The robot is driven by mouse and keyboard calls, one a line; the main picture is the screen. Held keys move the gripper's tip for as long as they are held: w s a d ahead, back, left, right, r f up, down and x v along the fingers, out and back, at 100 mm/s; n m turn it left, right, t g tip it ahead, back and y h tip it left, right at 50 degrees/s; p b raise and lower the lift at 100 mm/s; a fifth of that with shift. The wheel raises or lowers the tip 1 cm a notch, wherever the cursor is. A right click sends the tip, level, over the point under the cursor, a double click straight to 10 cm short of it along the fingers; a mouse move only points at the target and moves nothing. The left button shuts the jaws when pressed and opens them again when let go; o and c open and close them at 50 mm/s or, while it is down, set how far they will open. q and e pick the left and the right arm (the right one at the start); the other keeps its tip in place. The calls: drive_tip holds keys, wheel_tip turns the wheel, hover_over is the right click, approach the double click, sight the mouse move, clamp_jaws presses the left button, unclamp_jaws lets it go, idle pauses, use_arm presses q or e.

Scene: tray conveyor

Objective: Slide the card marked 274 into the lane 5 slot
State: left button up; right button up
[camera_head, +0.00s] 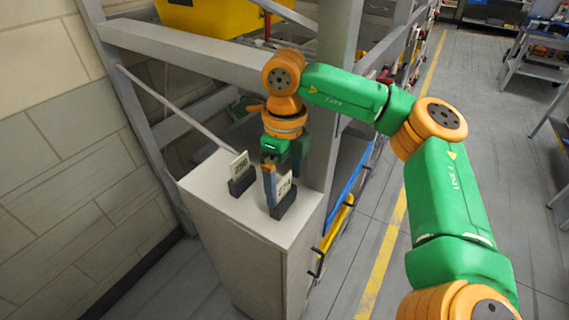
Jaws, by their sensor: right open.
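A white card (285,185) stands upright in a dark holder (286,206) on top of a pale cabinet. Its mark is small and partly covered, so I cannot read it for certain. A second white card (240,166) stands in another dark holder (242,183) to the left; its number is also too small to read surely. My right gripper (276,178) points down at the first card, open, with one finger in front of the card's left edge. Whether the card lies between both fingers is unclear. My left gripper is out of view. I cannot make out a slot marked lane 5.
The cabinet top (225,212) is otherwise bare. A grey metal frame (190,48) rises behind it, with a post close to the gripper. A yellow bin (205,18) sits above. Open floor with a yellow line (396,225) lies to the right.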

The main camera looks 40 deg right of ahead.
drive_tip(key=shift+w+a, duration=0.15)
drive_tip(key=shift+a, duration=0.05)
drive_tip(key=c, duration=0.6)
drive_tip(key=shift+d, duration=0.1)
drive_tip(key=c, duration=0.8)
drive_tip(key=shift+r+p, duration=2.25)
drive_tip(key=shift+r, duration=0.35)
